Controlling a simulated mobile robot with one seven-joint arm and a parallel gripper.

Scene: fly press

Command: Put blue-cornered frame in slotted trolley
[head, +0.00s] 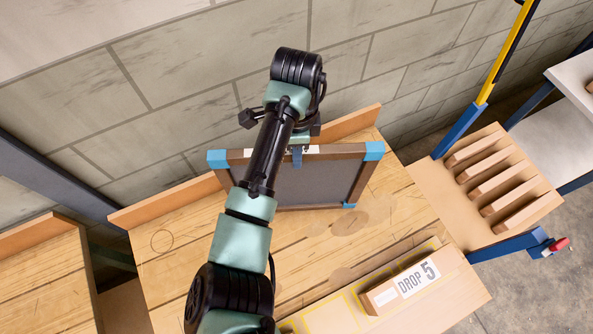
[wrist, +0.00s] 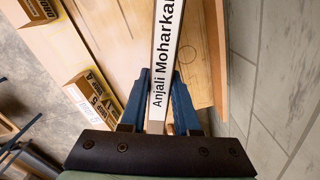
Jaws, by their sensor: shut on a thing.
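The blue-cornered frame (head: 334,181) has a brown rim, a dark grey panel and blue corner pieces. It stands roughly upright over the wooden bench, near its back board. I cannot tell if its lower edge touches the bench top. My gripper (head: 297,158) is shut on the middle of its top edge. In the wrist view my gripper (wrist: 160,104) has blue fingers on both sides of the frame's edge (wrist: 180,15), which bears a white name label. My arm hides part of the frame's left side. The slotted trolley (head: 466,205), with several slots between wooden dividers, stands to the right.
A box marked "DROP 5" (head: 416,279) sits at the bench's front right. More labelled boxes (wrist: 92,90) show in the wrist view. A yellow and blue post (head: 487,85) rises beside the trolley. A block wall (head: 180,95) runs behind the bench. Another bench (head: 45,275) is at left.

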